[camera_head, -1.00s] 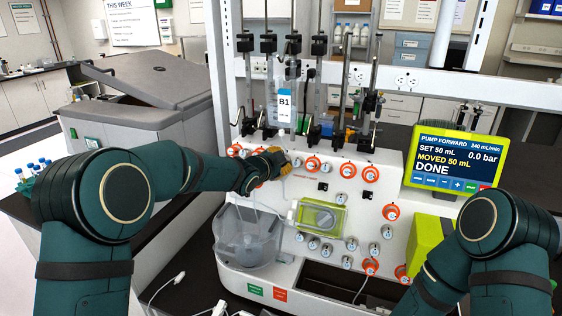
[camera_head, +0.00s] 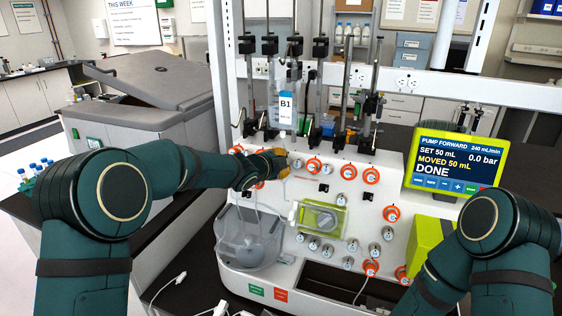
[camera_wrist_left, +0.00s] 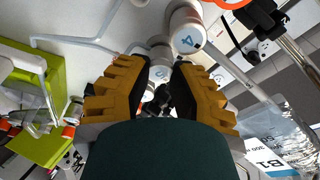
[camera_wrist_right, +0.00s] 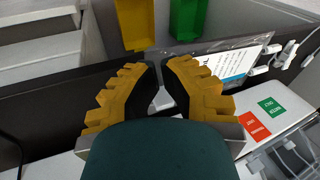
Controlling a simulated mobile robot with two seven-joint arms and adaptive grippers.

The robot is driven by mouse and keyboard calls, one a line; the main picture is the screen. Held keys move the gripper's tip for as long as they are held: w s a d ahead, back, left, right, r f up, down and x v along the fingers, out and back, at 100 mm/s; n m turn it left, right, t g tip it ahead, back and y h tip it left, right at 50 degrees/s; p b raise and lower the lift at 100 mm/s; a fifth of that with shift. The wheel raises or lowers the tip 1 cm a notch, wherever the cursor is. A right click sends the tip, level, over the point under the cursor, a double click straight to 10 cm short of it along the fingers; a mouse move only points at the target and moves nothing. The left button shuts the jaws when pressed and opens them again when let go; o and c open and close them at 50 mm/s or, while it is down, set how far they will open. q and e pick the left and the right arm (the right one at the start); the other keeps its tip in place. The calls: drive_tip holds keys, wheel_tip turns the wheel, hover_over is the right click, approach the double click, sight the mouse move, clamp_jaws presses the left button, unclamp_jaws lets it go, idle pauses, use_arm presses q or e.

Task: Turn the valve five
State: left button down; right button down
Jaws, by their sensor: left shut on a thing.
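A row of white round valve knobs, several with orange collars, runs across the front panel of the white cell processor (camera_head: 318,228). My left gripper (camera_head: 279,163) is at the left part of this row in the head view. In the left wrist view, my left gripper (camera_wrist_left: 160,78) is shut on a white knob (camera_wrist_left: 159,73), mostly hidden between its fingers. Its number cannot be read. A knob marked 4 (camera_wrist_left: 187,30) stands just beyond it.
A bag marked B1 (camera_head: 285,104) hangs above the knobs. The pump screen (camera_head: 455,162) reads DONE, 50 mL moved. A clear round vessel (camera_head: 246,238) sits below my left gripper. Vertical rods (camera_head: 341,90) rise behind the panel.

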use_arm(q)
drive_tip(key=shift+d+r+m+p, duration=0.15)
drive_tip(key=shift+m+p, duration=0.5)
drive_tip(key=shift+m, duration=0.85)
drive_tip(key=c, duration=0.9)
unclamp_jaws()
drive_tip(key=shift+o, duration=0.8)
drive_tip(key=shift+d+g, duration=0.1)
drive_tip(key=shift+g, duration=0.2)
drive_tip(key=v, duration=1.2)
